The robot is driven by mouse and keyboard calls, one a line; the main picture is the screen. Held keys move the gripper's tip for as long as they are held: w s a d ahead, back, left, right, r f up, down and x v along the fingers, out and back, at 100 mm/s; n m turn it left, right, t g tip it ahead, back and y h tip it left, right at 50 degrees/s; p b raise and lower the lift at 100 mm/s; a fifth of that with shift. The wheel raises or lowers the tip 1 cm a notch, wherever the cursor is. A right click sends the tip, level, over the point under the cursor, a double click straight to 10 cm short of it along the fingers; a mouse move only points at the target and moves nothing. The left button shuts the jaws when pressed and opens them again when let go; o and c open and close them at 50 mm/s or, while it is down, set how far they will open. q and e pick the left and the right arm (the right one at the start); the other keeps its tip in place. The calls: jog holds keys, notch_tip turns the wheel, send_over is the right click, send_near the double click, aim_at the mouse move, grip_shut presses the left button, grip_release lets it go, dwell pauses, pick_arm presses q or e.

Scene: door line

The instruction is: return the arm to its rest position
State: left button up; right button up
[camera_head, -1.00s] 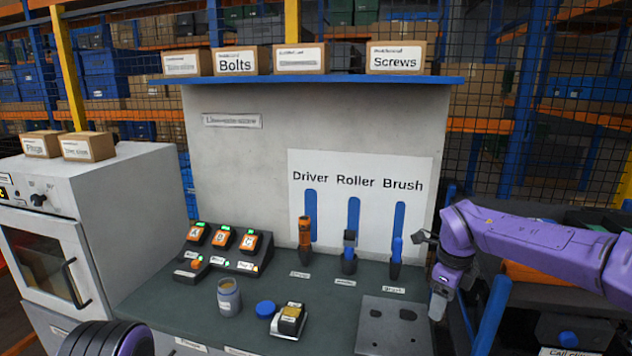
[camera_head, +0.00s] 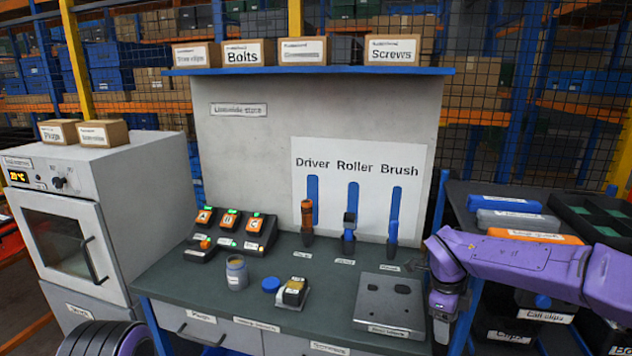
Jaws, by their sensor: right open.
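My right arm (camera_head: 520,265) is purple and comes in from the right edge, reaching across in front of the shelf beside the workbench. Its wrist bends down at the bench's right end. My right gripper (camera_head: 441,326) hangs there, empty as far as I can see, just right of the grey metal plate (camera_head: 389,305). It is open, though its fingertips are small and hard to make out. My left gripper is out of view; only a dark and purple part of my own body shows at the bottom left.
The bench (camera_head: 330,270) carries a lettered button box (camera_head: 228,235), a jar (camera_head: 237,272), a blue lid and a small yellow-black block. Driver, roller and brush stand before the labelled board (camera_head: 362,165). An oven (camera_head: 75,230) stands left; a shelf with bins (camera_head: 510,220) stands right.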

jog(key=s+d+f+n+t+h+b, duration=0.25)
jog(key=s+f+n, duration=0.35)
jog(key=f, duration=0.7)
jog(key=s+d+f+n+t+h+b, duration=0.15)
jog(key=s+f+n+h, duration=0.25)
jog(key=s+f, duration=0.6)
jog(key=s+a+f+n+y+b, duration=0.1)
jog(key=s+f+n, duration=0.3)
jog(key=s, duration=0.6)
jog(key=s+a+f+n+y+b, duration=0.1)
jog(key=s+f+n+y+b, duration=0.1)
jog(key=s+f+n+y, duration=0.2)
jog(key=s+f, duration=0.3)
jog(key=s, duration=0.3)
jog(key=shift+a+f+n+g, duration=0.25)
jog(key=shift+f+n+g, duration=0.05)
jog(key=shift+f+n, duration=0.1)
